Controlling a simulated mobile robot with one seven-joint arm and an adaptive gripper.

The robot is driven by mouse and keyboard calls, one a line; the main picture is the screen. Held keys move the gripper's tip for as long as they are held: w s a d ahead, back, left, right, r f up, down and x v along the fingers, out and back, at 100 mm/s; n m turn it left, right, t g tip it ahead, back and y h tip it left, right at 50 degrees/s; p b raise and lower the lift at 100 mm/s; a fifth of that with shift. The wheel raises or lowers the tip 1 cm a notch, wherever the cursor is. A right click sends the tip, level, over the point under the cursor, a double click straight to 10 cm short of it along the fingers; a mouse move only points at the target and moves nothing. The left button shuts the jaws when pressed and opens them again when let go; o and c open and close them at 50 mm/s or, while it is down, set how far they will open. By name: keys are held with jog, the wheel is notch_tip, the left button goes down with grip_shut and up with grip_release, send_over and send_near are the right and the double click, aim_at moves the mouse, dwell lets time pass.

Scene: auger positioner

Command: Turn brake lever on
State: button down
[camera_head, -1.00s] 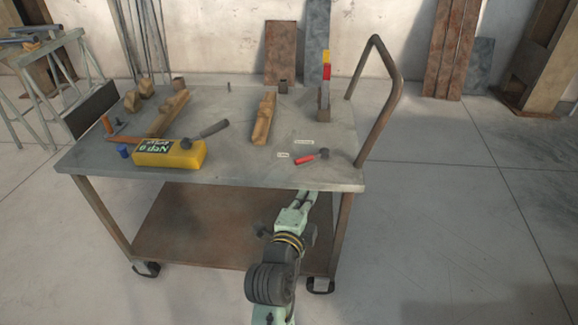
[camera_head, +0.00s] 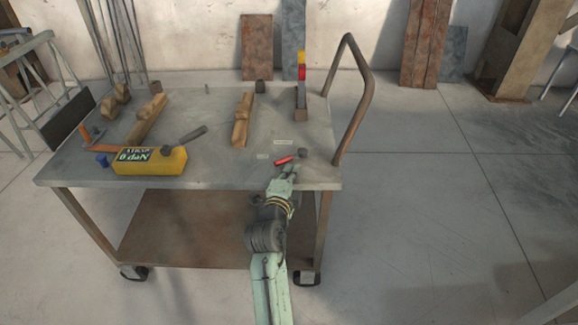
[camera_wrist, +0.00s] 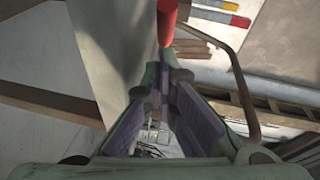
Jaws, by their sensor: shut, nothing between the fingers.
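The brake lever shows as a small red handle (camera_head: 284,160) with a dark round end (camera_head: 303,154), near the front right of the cart's grey top. Two small pale labels (camera_head: 283,142) lie beside it. My gripper (camera_head: 290,168) is just in front of the red handle, at the cart's front edge. In the wrist view a red rod end (camera_wrist: 167,22) stands just beyond my fingertips (camera_wrist: 167,62), which are close together with nothing seen between them. I cannot tell whether the fingers touch the red handle.
A bent brown cart handle (camera_head: 366,95) rises at the right. Floor to the right is clear.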

jog(key=shift+w+a+f, duration=0.15)
jog(key=shift+w+a, duration=0.2)
jog(key=shift+w, duration=0.25)
jog(key=shift+w+a+f+b, duration=0.2)
jog(key=shift+a+b, duration=0.1)
jog(key=shift+b, duration=0.65)
jog(key=shift+a+r, duration=0.15)
jog(key=shift+a, duration=0.05)
jog(key=shift+d, duration=0.15)
